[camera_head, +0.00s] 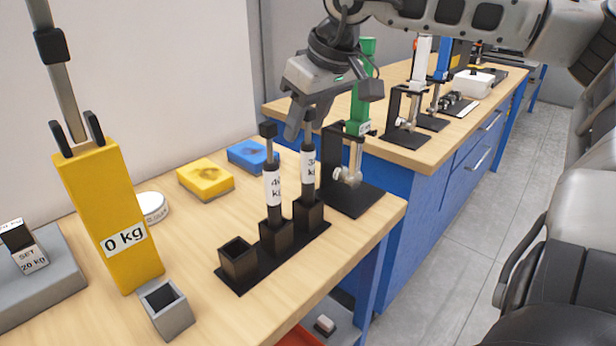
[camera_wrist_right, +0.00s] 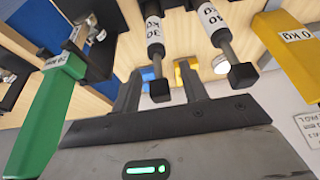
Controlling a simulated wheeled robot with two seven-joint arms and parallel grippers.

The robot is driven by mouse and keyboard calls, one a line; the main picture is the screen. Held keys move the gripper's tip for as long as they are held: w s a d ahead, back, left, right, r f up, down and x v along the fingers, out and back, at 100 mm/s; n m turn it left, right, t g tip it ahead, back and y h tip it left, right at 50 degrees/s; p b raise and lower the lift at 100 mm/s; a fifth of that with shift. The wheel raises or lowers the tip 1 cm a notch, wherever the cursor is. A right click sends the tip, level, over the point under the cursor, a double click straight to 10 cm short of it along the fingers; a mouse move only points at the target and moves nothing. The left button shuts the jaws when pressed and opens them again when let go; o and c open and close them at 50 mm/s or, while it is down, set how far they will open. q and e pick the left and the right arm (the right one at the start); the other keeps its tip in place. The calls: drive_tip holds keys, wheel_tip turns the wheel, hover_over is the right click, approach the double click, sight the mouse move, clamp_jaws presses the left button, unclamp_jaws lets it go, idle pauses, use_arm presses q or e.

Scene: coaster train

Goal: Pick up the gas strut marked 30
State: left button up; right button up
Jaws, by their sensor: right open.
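The gas strut marked 30 (camera_head: 307,168) stands upright in a black socket rack (camera_head: 243,287), with a black body, white label, thin rod and black end cap. The strut marked 40 (camera_head: 274,186) stands beside it, nearer the rack's empty socket. My right gripper (camera_head: 301,115) is open and points down at the top of the 30 strut. In the right wrist view, the 30 strut (camera_wrist_right: 154,34) shows its cap between my two fingers (camera_wrist_right: 160,95), with no contact visible. The 40 strut (camera_wrist_right: 211,22) lies outside the fingers there. My left gripper is not in view.
A black stand with a green column (camera_head: 361,90) is close to the right of the rack. A yellow 0 kg block (camera_head: 105,215) and grey socket (camera_head: 167,310) are at left. Yellow (camera_head: 206,179) and blue (camera_head: 251,155) blocks lie behind the rack.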

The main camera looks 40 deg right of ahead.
drive_tip(key=shift+w+f, duration=0.25)
drive_tip(key=shift+f, duration=0.35)
drive_tip(key=shift+r, duration=0.1)
clamp_jaws()
